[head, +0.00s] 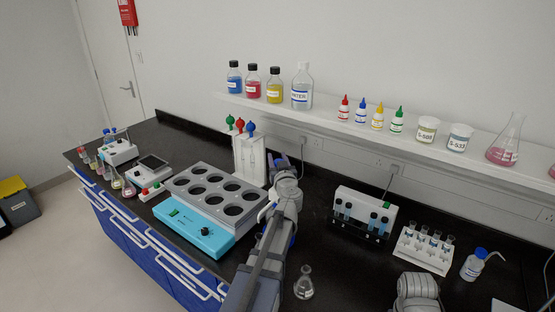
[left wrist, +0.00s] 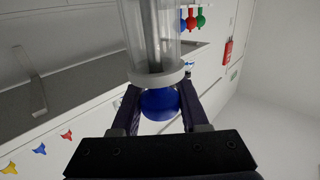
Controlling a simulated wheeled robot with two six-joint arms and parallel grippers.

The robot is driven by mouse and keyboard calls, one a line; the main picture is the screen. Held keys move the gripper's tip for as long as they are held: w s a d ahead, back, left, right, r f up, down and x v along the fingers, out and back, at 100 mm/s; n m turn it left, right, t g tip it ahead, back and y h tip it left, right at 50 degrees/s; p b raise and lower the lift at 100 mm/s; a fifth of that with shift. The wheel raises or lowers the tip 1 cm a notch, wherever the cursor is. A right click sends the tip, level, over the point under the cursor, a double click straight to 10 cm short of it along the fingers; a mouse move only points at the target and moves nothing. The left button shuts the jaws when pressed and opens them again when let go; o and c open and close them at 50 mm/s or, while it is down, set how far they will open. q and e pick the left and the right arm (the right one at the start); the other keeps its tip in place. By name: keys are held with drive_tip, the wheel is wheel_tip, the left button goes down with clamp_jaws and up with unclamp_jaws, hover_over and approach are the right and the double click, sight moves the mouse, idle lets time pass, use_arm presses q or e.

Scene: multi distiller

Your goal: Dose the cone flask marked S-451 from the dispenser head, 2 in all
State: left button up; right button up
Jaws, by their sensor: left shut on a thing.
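My left gripper (head: 279,160) is reached out over the middle of the bench, in front of the wall. In the left wrist view my left gripper (left wrist: 160,100) is shut on a round blue knob (left wrist: 160,104) below a grey collar and a clear cylinder (left wrist: 150,35); this looks like part of the dispenser head. In the head view the arm hides most of it. A small clear cone flask (head: 304,284) with a white label stands on the bench, right of my left forearm; its label is too small to read. My right gripper is out of view.
A teal-fronted block with round wells (head: 201,232) is left of my arm, with a white pipette stand (head: 249,160) behind it. Right are a white device with vials (head: 363,212), a tube rack (head: 424,249) and a wash bottle (head: 473,266). A shelf (head: 330,124) with bottles runs above.

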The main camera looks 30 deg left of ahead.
use_arm(q)
clamp_jaws()
idle(0.8)
